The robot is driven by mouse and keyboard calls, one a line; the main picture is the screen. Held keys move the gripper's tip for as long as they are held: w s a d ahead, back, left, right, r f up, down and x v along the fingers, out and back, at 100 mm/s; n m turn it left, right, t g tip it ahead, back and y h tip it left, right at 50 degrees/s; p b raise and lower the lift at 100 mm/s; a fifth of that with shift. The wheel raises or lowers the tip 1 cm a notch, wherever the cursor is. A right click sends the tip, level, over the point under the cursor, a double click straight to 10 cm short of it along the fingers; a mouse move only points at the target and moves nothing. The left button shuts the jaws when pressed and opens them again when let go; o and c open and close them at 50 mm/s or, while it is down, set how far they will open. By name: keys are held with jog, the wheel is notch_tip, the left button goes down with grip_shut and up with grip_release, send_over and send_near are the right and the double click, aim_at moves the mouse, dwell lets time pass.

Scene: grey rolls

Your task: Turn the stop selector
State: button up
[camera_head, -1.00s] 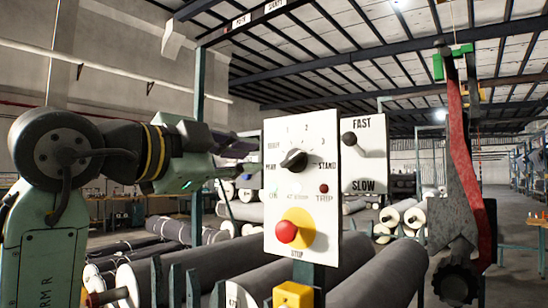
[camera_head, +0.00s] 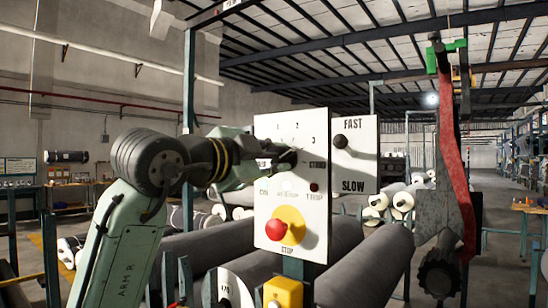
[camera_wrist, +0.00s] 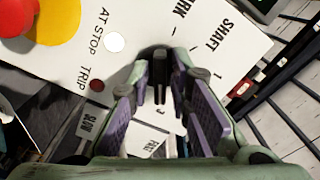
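The stop selector (camera_wrist: 160,92) is a black knob on the white control panel (camera_head: 264,128). In the wrist view it sits between my two fingertips, with a narrow gap seeming to remain on each side. My gripper (camera_wrist: 161,78) is open around it, and its purple-padded fingers straddle the knob. In the head view my gripper (camera_head: 286,158) reaches the panel from the left and mostly hides the knob and some labels. Which mark the knob points to cannot be told.
Below the selector are a red stop button (camera_head: 276,230) on a yellow disc and a small red trip lamp (camera_head: 314,188). A FAST/SLOW panel (camera_head: 357,155) with a black lever knob (camera_head: 340,142) stands at right. Large grey rolls (camera_head: 370,265) lie below and behind.

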jog(key=shift+c, duration=0.5)
grip_shut()
jog(key=shift+n, duration=0.3)
jog(key=n, duration=0.5)
jog(key=shift+d+f+n, duration=0.1)
jog(key=shift+f+n, duration=0.05)
jog(key=shift+n, duration=0.15)
jog(key=n, duration=0.5)
jog(key=shift+b, duration=0.3)
jog(key=n, duration=0.6)
jog(key=shift+s+d+n+b, duration=0.1)
jog(key=shift+n+b, duration=0.2)
jog(key=shift+b, duration=0.1)
jog(key=n, duration=0.5)
jog(key=shift+n+b, duration=0.4)
